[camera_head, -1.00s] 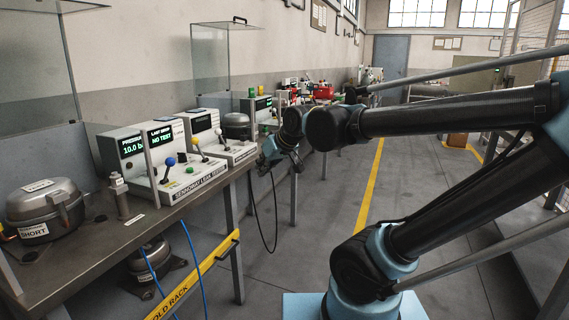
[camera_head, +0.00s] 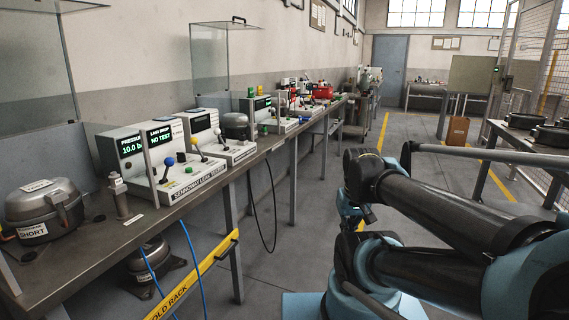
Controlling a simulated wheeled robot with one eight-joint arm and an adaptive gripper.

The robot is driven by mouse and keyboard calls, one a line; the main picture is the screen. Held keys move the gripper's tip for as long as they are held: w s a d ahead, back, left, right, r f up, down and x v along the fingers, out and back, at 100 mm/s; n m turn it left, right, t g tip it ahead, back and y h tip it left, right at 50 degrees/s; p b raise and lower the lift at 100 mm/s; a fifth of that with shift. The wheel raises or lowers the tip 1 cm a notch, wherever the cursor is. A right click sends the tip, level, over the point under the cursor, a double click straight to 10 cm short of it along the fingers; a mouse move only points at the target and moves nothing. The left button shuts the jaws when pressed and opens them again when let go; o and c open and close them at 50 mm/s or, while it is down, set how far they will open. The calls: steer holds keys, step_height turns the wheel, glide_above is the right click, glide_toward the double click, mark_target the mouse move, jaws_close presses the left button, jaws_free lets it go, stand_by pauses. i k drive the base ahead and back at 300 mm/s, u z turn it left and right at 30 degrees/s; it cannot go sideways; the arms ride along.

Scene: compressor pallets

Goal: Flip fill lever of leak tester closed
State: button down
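The leak tester (camera_head: 183,188) is a pale console on the left bench, its front labelled as a leak tester. I cannot read which lever is the fill lever. My gripper (camera_head: 368,217) is small and partly hidden by my arm, over the aisle, well right of the tester. Its fingers are unclear.
A round metal compressor (camera_head: 45,212) sits on the bench (camera_head: 95,238) left of the tester. A small metal fitting (camera_head: 119,197) stands between them. A yellow rack rail (camera_head: 195,275) and blue hoses (camera_head: 150,270) are below. The aisle floor (camera_head: 310,250) is clear.

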mark_target(169, 162)
steer(key=u, duration=1.65)
